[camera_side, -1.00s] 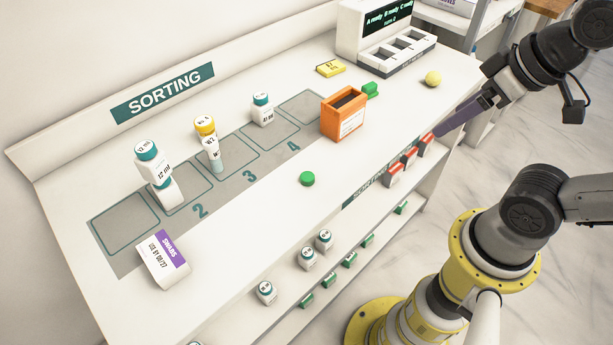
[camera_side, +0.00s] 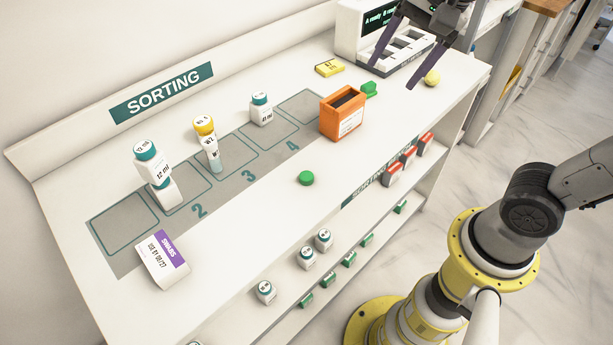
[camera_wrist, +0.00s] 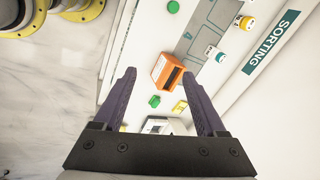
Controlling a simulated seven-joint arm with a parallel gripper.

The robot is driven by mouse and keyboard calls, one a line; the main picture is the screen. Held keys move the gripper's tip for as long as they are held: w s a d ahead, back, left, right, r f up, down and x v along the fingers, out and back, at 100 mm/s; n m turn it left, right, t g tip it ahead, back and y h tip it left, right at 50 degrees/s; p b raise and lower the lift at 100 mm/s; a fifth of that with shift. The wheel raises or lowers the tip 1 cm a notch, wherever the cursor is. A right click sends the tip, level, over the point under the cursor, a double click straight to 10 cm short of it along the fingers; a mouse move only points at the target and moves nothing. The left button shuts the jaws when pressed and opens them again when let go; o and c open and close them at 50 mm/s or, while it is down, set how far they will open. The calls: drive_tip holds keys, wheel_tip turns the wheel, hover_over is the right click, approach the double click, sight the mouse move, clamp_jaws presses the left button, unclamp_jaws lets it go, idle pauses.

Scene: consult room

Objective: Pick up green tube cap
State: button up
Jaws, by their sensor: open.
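The green tube cap (camera_side: 306,178) is a small round disc lying flat on the bare white worktop, in front of the numbered mat. It also shows at the top edge of the wrist view (camera_wrist: 173,7). My gripper (camera_side: 392,77) is at the upper right of the side view, above the right end of the worktop, well apart from the cap. Its two dark purple fingers are spread with nothing between them. In the wrist view the open fingers (camera_wrist: 159,72) frame the orange box, with the cap beyond them.
An orange box (camera_side: 341,121) stands between cap and gripper, with a green block (camera_side: 369,90) beside it. A yellow ball (camera_side: 432,78) lies near my fingers, before a white display station (camera_side: 352,38). Bottles and a tube stand along the numbered mat (camera_side: 118,226). Worktop around the cap is clear.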

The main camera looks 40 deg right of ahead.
drive_tip(key=w+a+f+m+g, duration=0.25)
drive_tip(key=w+a+f, duration=0.3)
drive_tip(key=w, duration=0.35)
drive_tip(key=g, duration=0.2)
hover_over(306, 176)
drive_tip(key=shift+t, duration=0.25)
drive_tip(key=f, duration=1.4)
drive_tip(key=shift+w+a, duration=0.1)
drive_tip(key=shift+w, duration=0.15)
drive_tip(key=shift+s+f, duration=0.15)
drive_tip(key=shift+f, duration=1.25)
drive_tip(key=shift+s+f, duration=0.1)
drive_tip(key=shift+f, duration=1.3)
clamp_jaws()
